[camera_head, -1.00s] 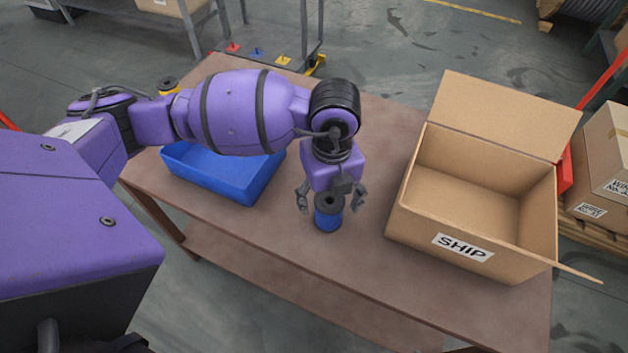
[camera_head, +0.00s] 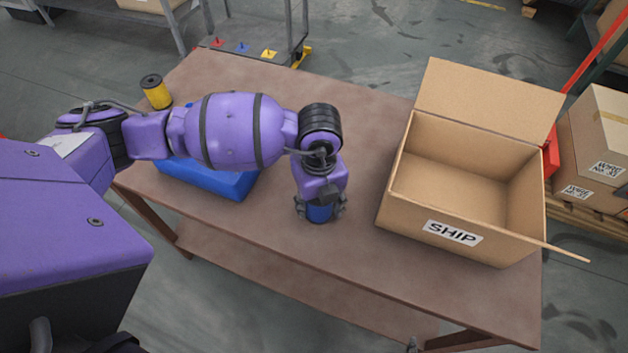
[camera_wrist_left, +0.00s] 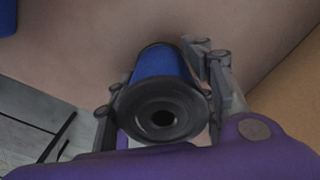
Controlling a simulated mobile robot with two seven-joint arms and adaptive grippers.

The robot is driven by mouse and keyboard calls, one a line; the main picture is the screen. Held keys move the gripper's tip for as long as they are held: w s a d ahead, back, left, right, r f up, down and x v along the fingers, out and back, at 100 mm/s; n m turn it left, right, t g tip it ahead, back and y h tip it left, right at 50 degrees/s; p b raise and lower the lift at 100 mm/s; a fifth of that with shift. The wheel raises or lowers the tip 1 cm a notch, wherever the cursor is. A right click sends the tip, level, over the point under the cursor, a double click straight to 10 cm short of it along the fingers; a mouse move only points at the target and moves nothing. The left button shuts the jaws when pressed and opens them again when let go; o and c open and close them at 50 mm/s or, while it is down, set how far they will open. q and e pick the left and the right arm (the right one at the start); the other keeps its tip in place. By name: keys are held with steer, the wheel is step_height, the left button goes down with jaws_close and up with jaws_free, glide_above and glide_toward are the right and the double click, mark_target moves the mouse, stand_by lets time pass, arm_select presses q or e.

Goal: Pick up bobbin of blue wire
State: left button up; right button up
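The bobbin of blue wire (camera_head: 320,213) stands upright on the brown table near its front edge, mostly covered from above by my left gripper (camera_head: 320,207). In the left wrist view the bobbin (camera_wrist_left: 163,88) shows its dark flange with a round centre hole and blue wire behind it. The fingers of my left gripper (camera_wrist_left: 163,85) lie on both sides of the bobbin, close against it, and look closed on it. My right gripper is not in view.
A blue bin (camera_head: 215,183) lies on the table, partly behind my left arm. A yellow bobbin (camera_head: 156,92) stands at the back left. An open cardboard box marked SHIP (camera_head: 450,232) stands to the right.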

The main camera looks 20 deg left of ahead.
arm_select(q)
steer(key=c, duration=0.8)
steer(key=shift+o, duration=0.2)
steer(key=shift+r, duration=0.1)
